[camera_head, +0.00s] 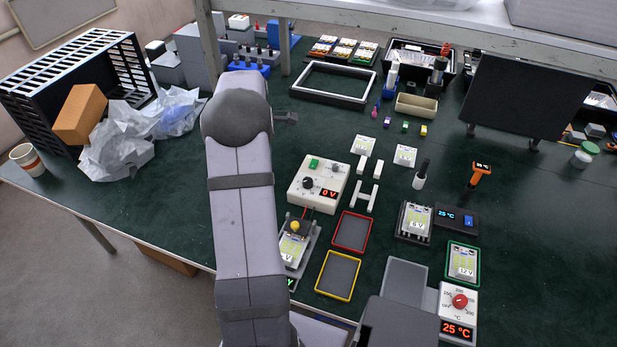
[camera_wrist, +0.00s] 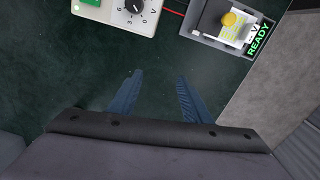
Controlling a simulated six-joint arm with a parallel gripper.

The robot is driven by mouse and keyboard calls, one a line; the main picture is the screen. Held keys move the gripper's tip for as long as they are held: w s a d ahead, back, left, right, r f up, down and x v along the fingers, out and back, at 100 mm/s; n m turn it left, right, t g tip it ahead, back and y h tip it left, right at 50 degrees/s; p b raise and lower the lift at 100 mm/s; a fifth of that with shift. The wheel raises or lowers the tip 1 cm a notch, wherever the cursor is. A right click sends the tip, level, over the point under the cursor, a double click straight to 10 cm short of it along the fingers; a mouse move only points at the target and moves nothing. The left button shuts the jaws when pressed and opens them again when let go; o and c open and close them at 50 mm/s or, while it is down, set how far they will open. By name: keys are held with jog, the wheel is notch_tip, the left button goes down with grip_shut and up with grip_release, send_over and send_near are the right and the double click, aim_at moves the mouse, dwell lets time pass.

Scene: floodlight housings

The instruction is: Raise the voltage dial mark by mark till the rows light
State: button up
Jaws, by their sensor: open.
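The white power supply (camera_head: 328,171) stands mid-table with a black voltage dial (camera_head: 308,183), a green button and a red display (camera_head: 329,193) reading 0 V. In the wrist view the dial (camera_wrist: 133,6) is cut by the top edge. A floodlight panel (camera_head: 291,248) sits in a grey test fixture (camera_head: 304,262) under a yellow knob (camera_wrist: 229,19); the fixture shows a green READY sign (camera_wrist: 259,40). I cannot tell its rows as lit. My gripper (camera_wrist: 158,82) is open and empty, apart from the dial; in the head view my arm hides it.
A red-rimmed tray (camera_head: 335,245) and yellow-rimmed tray (camera_head: 321,287) lie right of the fixture. A black crate (camera_head: 135,62) and crumpled plastic (camera_head: 125,148) fill the far left. Green tabletop left of the supply is clear.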

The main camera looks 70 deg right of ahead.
send_over(309, 181)
jog(key=shift+a+f, duration=0.15)
jog(key=shift+f, duration=0.75)
jog(key=shift+w+f+p, duration=0.1)
jog(key=shift+f+p, duration=1)
jog(key=shift+f, duration=2.55)
jog(key=c, duration=1)
jog(key=shift+c, duration=0.2)
